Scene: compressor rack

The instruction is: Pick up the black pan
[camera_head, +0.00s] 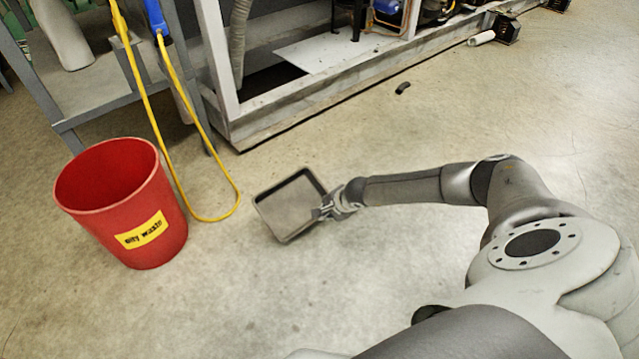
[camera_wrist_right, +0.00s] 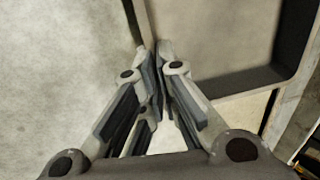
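The black pan (camera_head: 289,206) is a shallow square tray with a dark rim and a grey-brown inside. In the head view it is right of the red bin, open side up. I cannot tell whether it touches the floor. My right gripper (camera_head: 325,207) is at the pan's right edge. In the right wrist view the pan (camera_wrist_right: 215,45) fills the upper right. My right gripper's fingers (camera_wrist_right: 153,52) are closed together on the pan's near side wall, which runs up between the fingertips. My left gripper is not in view.
A red oily waste bin (camera_head: 122,205) stands at the left. A yellow cable (camera_head: 205,170) loops down to the floor between bin and pan. The compressor rack's base frame (camera_head: 300,112) runs behind the pan. A small dark piece (camera_head: 402,88) lies on the floor. Floor in front is clear.

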